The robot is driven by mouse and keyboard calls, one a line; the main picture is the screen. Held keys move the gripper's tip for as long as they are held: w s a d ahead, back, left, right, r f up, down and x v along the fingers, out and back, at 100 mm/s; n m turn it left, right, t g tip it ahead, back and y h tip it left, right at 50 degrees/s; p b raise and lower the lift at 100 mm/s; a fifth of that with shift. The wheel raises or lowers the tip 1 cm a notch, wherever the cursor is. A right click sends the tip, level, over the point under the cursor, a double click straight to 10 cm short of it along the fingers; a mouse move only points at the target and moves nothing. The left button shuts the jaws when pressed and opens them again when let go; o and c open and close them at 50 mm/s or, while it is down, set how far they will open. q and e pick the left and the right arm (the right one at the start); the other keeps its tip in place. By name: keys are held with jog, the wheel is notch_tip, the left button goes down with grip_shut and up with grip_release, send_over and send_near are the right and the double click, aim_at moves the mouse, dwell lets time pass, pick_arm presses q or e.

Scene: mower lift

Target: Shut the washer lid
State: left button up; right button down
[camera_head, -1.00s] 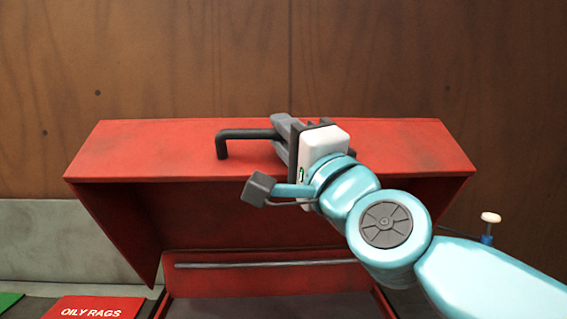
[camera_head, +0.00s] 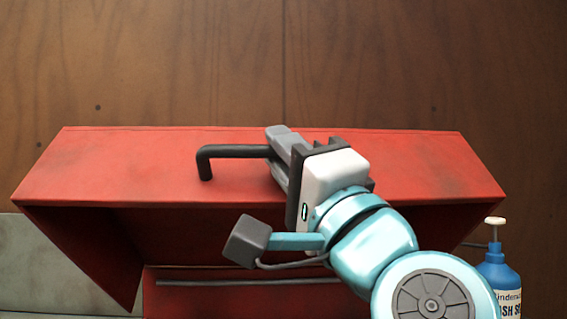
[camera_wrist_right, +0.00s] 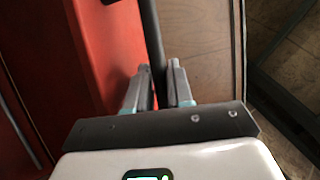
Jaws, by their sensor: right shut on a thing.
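The red washer lid (camera_head: 120,165) is raised, with its hollow underside facing me above the red washer body (camera_head: 230,300). A black bar handle (camera_head: 228,151) is fixed on the lid's top face. My right gripper (camera_head: 278,150) is shut on the handle near its right part, and its arm comes in from the lower right. In the right wrist view the two grey fingers (camera_wrist_right: 159,88) close around the dark handle bar (camera_wrist_right: 153,40), beside the red lid (camera_wrist_right: 108,45). My left gripper is not in view.
A blue pump bottle (camera_head: 497,275) stands at the right, near my right arm. A grey panel (camera_head: 50,265) is at the left. A brown wooden wall (camera_head: 200,60) rises behind the lid.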

jog(key=shift+f, duration=0.1)
jog(key=c, duration=1.1)
grip_release()
jog(key=shift+w, duration=0.15)
